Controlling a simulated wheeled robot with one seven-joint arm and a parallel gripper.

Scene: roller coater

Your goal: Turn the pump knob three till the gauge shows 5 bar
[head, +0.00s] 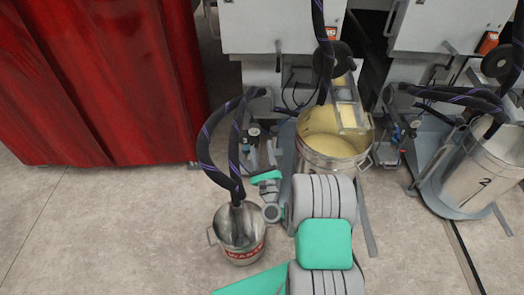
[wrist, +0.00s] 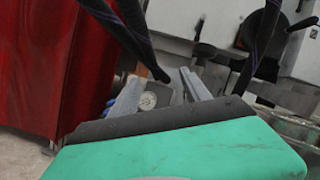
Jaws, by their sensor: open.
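My gripper (head: 262,159) is in front of the pump fittings, left of the cream-filled bucket. In the wrist view its two grey fingers (wrist: 161,82) are spread apart, with nothing seen held between them. A small pale round dial, apparently the gauge (wrist: 148,100), shows between the fingers, closer to the left one. It also shows in the head view (head: 253,131), just beyond the gripper. Its reading is too small to make out. I cannot tell the pump knob apart from the dark fittings there, and no contact can be made out.
A bucket of cream liquid (head: 325,155) stands right of the gripper. A steel bucket marked WASTE (head: 238,245) stands in front, with black hoses (head: 208,145) running into it. A bucket marked 2 (head: 480,175) is at right. A red curtain (head: 95,80) hangs at left.

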